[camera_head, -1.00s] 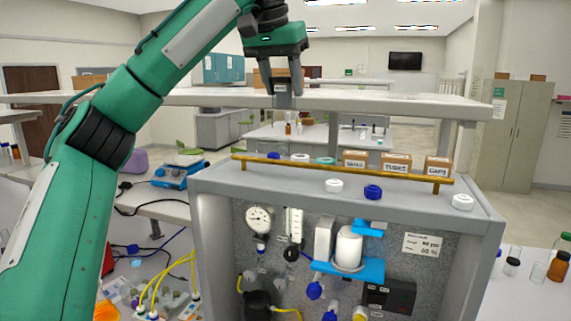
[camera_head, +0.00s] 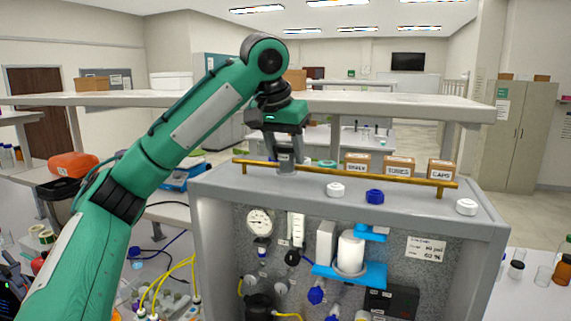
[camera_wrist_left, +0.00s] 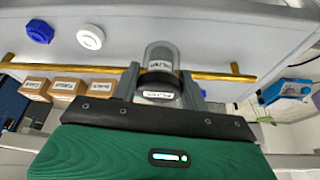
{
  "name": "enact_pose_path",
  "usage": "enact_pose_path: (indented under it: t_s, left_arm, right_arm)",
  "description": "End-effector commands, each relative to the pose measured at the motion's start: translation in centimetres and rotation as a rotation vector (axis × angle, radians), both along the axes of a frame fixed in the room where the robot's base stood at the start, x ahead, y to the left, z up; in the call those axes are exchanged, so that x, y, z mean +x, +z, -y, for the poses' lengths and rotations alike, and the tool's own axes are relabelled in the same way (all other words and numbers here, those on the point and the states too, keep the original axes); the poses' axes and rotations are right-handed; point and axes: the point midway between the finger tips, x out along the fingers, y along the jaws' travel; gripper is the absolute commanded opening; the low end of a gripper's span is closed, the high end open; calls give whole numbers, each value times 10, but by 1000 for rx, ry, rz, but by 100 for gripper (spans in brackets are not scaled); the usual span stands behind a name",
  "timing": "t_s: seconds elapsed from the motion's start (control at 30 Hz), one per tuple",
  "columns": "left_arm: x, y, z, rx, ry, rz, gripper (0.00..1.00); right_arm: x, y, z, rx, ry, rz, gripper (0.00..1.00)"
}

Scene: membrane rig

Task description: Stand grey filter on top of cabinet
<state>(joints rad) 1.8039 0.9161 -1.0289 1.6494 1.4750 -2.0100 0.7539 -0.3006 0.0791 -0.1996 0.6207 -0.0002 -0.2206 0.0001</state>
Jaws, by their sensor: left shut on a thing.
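My left gripper (camera_head: 287,168) is shut on the grey filter (camera_wrist_left: 160,56), a short cylinder with a dark, labelled end in the left wrist view. In the head view the gripper points down over the left part of the cabinet top (camera_head: 220,182), at the brass rail. The fingers largely hide the filter there. Its lower end appears close to the top surface, but I cannot tell whether it touches. The grey cabinet (camera_head: 480,225) is open at the front and holds gauges and tubing. My right gripper is not in view.
The brass rail (camera_head: 330,171) runs along the cabinet top. Labelled boxes (camera_head: 398,166) stand behind it. Two white caps (camera_head: 335,189) (camera_head: 466,207) and a blue cap (camera_head: 375,196) lie in front. A raised shelf (camera_head: 400,103) spans behind. The front left top is clear.

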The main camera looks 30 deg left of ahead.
Motion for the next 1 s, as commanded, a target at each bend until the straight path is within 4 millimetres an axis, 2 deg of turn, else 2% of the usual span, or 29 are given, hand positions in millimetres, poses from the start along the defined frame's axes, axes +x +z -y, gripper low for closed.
enact_pose_path:
  t_s: [0.23,0.57,0.6,0.67,1.0]
  left_arm:
    - [0,-29,0,0,-1,-1,21]
    - [0,-33,0,0,-1,-1,21]
    - [0,-32,0,0,-1,0,52]
    - [0,-32,0,0,-1,0,64]
    - [0,-30,0,0,0,0,66]
  right_arm:
    - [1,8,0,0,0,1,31]
    - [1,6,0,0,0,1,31]
    - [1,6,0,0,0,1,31]
    - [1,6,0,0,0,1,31]
    - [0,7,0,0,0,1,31]
